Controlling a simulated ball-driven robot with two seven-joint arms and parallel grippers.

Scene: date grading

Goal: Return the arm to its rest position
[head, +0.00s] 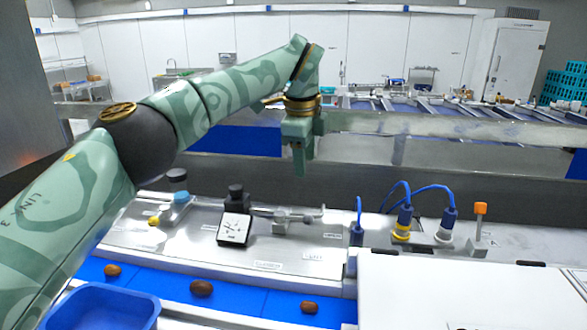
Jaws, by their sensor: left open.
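My left arm comes in from the left, bent at the elbow and raised over the machine. Its gripper (300,160) hangs pointing down above the metal deck, open, with nothing seen between its fingers. It is apart from the things below it. My right gripper is not in the picture.
Brown dates (201,288) lie spaced out on a blue belt (248,298). A blue tray (100,308) stands at the lower left. A small gauge (235,229), blue-cabled connectors (404,222) and an orange-topped switch (480,225) stand on the deck. A metal rail (440,124) runs behind.

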